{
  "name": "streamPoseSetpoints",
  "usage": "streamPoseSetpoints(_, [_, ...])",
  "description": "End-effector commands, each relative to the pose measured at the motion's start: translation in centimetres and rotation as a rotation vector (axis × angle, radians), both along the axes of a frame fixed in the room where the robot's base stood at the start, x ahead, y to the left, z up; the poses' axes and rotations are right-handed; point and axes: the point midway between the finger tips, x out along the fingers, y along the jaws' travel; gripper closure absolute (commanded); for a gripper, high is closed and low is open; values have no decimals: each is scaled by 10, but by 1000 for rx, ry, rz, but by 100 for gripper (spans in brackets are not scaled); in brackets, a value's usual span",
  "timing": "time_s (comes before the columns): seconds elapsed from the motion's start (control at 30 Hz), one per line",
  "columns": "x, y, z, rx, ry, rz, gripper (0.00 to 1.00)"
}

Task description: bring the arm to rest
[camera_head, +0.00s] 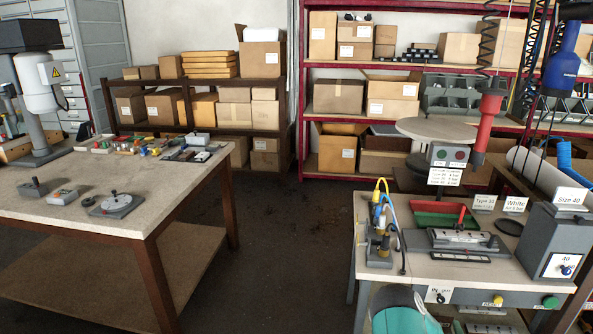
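My gripper and arm do not show clearly anywhere in the head view, so I cannot tell how the arm is posed or whether the gripper holds anything. The left workbench (150,193) has a pale top and brown legs. The right work table (430,268) carries a grey fixture (463,240) with a red handle, and a grey box (555,240) marked "Size 40".
A white machine (38,88) with a yellow warning sign stands on the left bench. Shelves with cardboard boxes (338,96) line the back. Red and blue tools (490,105) hang at right. A teal bin (405,318) is at the front. Dark floor (285,245) lies free between tables.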

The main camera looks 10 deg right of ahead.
Motion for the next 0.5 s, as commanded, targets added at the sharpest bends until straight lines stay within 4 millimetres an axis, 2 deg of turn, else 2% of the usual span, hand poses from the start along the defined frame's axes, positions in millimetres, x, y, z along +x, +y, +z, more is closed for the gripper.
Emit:
streamPoseSetpoints(0.03, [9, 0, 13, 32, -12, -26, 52])
streamPoseSetpoints(0.27, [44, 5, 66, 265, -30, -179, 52])
streamPoseSetpoints(0.5, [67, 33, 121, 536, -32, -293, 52])
